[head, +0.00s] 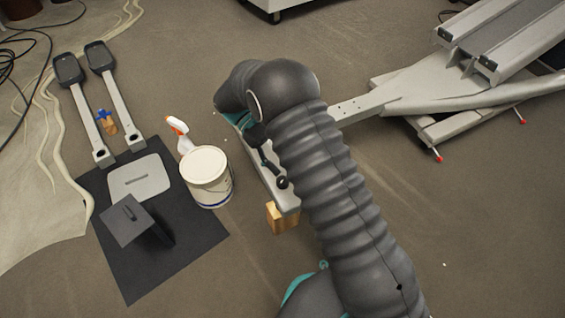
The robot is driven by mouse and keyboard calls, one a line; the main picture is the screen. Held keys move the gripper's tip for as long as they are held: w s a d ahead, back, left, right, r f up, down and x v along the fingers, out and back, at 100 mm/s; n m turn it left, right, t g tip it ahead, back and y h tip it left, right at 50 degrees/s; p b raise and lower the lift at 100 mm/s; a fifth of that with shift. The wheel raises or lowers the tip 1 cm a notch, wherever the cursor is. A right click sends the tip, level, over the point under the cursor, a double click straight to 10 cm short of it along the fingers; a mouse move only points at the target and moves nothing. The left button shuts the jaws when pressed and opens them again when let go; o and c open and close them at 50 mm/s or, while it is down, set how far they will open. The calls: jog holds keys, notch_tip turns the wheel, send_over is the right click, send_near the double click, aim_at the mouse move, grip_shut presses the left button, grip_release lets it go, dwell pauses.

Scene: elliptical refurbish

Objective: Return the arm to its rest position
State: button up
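My arm (343,194), dark grey and ribbed with teal parts, rises from the bottom of the head view and bends at a rounded joint near the middle. Its far end points left and down from that joint. My gripper cannot be made out; the arm seems to hide it. The pale elliptical frame (415,94) runs from the right to behind the arm. A pale bar with a dark handle-like part (282,182) shows just left of the arm, and a wooden block (283,218) lies at its lower end.
A white bucket (207,180) and a spray bottle (180,131) stand left of the arm. A dark mat (140,282) holds a pale cover (140,175) and a dark boxy object (127,220). Two pedal arms (83,108) (117,98) lie upper left.

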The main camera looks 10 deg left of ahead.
aim_at(283, 184)
dwell(0.4)
jog(key=shift+w+f, duration=0.1)
jog(key=shift+f, duration=0.05)
jog(key=f, duration=0.1)
jog(key=s+f+y, duration=0.1)
jog(key=f, duration=0.1)
jog(key=f+t+y, duration=0.1)
jog(key=f, duration=0.1)
jog(key=shift+s+d+f, duration=0.15)
jog(key=shift+s, duration=0.1)
jog(key=shift+s+d+m+y, duration=0.15)
jog(key=shift+s+m+y, duration=0.15)
jog(key=shift+m+y, duration=0.1)
jog(key=s+d+r+m+t+y+p, duration=0.2)
jog(key=s+d+r+m+t+y, duration=0.1)
jog(key=d+r, duration=0.5)
jog(key=s+d+r+m+t+y+p, duration=0.2)
jog(key=s+d+r, duration=0.4)
jog(key=r, duration=0.8)
jog(key=s+d+r+m+t+y+p, duration=0.1)
jog(key=s+d+r+m+t+y, duration=0.3)
jog(key=d+r, duration=0.7)
jog(key=shift+s+d+r+m+t+p, duration=0.2)
jog(key=shift+d+m+t+p, duration=0.35)
jog(key=shift+m+t, duration=0.55)
jog(key=shift+d, duration=0.35)
jog(key=shift+c, duration=0.2)
